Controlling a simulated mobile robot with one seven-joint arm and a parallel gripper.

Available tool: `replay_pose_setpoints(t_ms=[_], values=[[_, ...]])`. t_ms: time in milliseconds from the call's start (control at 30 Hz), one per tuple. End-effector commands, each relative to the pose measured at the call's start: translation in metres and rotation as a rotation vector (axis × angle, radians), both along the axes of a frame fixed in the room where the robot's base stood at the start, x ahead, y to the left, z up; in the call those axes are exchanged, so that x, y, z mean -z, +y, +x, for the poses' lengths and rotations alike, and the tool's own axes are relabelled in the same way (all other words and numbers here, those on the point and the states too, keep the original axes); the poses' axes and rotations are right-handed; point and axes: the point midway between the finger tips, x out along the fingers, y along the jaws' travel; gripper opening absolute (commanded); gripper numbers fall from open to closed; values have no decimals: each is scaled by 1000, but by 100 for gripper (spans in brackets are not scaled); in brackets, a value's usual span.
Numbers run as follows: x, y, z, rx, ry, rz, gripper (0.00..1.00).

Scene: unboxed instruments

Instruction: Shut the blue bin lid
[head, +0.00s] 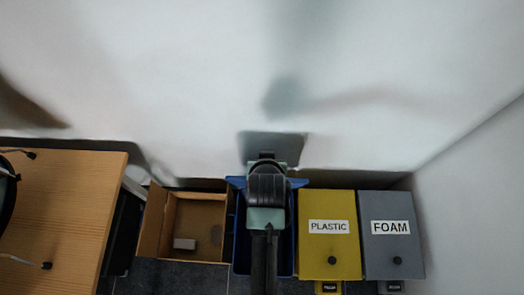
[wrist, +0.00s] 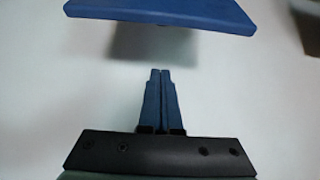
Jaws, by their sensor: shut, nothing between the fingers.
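The blue bin (head: 241,250) stands on the floor against the wall, mostly hidden behind my arm in the head view. Its inside shows dark, so it is open. The blue lid (head: 298,183) shows as a narrow strip at the bin's back edge on both sides of my arm. In the wrist view the lid (wrist: 160,15) is a broad blue panel across the top, beyond my fingertips and apart from them in the picture. My gripper (wrist: 160,73) is shut and empty, with its two blue fingers together. The head view hides the fingers behind my wrist.
A yellow PLASTIC bin (head: 330,255) and a grey FOAM bin (head: 392,245) stand closed at the right. An open cardboard box (head: 195,215) with a small grey block (head: 184,244) is at the left, beside a wooden table (head: 65,200). The white wall (head: 180,80) rises behind.

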Motion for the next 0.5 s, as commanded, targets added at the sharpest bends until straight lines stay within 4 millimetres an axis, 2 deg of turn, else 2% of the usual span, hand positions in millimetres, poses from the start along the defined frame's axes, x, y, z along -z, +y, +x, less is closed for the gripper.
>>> replay_pose_setpoints(t_ms=[167,500], values=[[14,0,9,0,3,0,0],[57,0,42,0,0,0,0]])
